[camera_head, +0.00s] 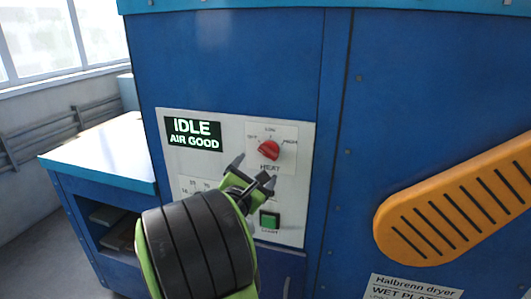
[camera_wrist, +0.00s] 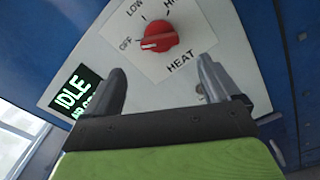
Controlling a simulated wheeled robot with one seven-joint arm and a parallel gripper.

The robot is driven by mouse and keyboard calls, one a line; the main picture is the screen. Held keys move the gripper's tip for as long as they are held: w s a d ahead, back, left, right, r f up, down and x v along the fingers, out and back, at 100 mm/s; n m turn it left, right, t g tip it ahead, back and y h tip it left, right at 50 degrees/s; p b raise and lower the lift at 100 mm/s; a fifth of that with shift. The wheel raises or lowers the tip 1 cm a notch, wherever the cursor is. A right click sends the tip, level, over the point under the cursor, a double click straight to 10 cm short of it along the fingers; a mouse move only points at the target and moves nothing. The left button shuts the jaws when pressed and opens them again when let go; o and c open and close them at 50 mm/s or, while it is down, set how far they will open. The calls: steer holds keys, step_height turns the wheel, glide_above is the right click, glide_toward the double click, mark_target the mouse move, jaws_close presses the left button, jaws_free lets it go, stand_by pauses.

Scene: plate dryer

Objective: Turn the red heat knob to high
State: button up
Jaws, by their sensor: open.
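The red heat knob (camera_head: 268,150) sits on a white control panel (camera_head: 307,180) on the blue dryer. In the wrist view the knob (camera_wrist: 159,37) has a white mark that points left toward OFF. LOW and HIGH are printed around it, and HEAT below. My gripper (camera_head: 254,172) is open and empty, just below and left of the knob in the head view. In the wrist view the two fingers of my gripper (camera_wrist: 163,70) are spread wide, with the knob beyond and between their lines, apart from both. The dial below is partly hidden by my arm.
A display (camera_head: 194,134) reads IDLE, AIR GOOD. A green button (camera_head: 269,221) is below the knob. An orange slotted guard (camera_head: 460,205) is on the right of the dryer. A white-topped side bench (camera_head: 100,153) stands at the left.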

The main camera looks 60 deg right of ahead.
mark_target(266, 155)
steer(key=d, duration=0.3)
steer(key=w+d+p, duration=0.1)
steer(key=d, duration=0.5)
steer(key=shift+w+d+p, duration=0.15)
steer(key=shift+d+p, duration=0.15)
steer(key=shift+p, duration=0.05)
steer(key=shift+c, duration=0.3)
steer(key=c, duration=0.9)
